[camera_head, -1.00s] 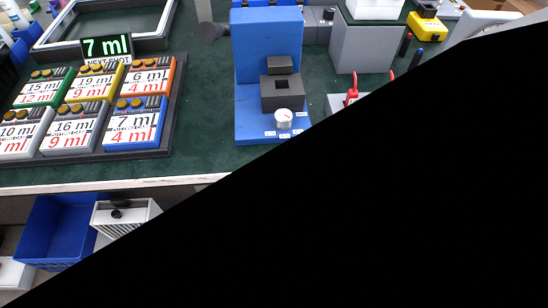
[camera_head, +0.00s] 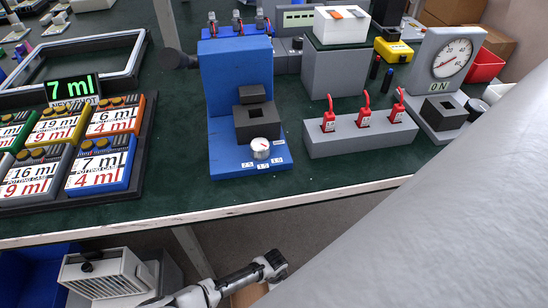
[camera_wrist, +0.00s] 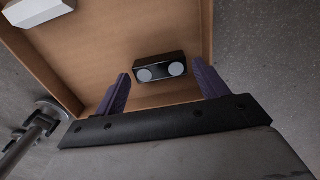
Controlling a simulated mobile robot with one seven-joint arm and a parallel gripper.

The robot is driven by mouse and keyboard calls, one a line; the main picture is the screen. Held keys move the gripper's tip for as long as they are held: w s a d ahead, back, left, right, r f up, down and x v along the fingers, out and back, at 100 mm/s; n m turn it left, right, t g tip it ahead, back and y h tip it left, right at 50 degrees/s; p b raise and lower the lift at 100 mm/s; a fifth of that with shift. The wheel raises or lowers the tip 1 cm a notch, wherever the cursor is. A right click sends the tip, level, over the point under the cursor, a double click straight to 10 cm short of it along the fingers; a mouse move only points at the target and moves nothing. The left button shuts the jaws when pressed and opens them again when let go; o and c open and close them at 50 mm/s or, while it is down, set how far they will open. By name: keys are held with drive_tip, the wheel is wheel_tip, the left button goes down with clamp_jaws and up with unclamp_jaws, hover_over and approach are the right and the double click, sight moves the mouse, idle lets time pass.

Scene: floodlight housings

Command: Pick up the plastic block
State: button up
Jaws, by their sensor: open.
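In the wrist view, a black block (camera_wrist: 160,68) with two pale grey round faces lies inside an open cardboard box (camera_wrist: 110,48). It may be the plastic block; its material is not clear. My gripper (camera_wrist: 161,75) is open, with its two purple fingers spread to the left and right of the block in the picture. The block shows beyond and between the fingertips, and nothing is held. In the head view, part of my arm hangs below the table's front edge, and the fingers and the block cannot be made out.
A white object (camera_wrist: 38,10) is at the box's upper left in the wrist view. In the head view, a slatted grey-white housing (camera_head: 105,272) and a blue bin (camera_head: 30,275) stand under the table (camera_head: 330,183). A blue stand (camera_head: 238,85) and a grey block with red-tagged parts (camera_head: 360,138) are on top.

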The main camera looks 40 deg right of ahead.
drive_tip(key=shift+f, duration=0.65)
drive_tip(key=c, duration=0.7)
drive_tip(key=shift+c, duration=0.2)
drive_tip(key=shift+r, duration=0.2)
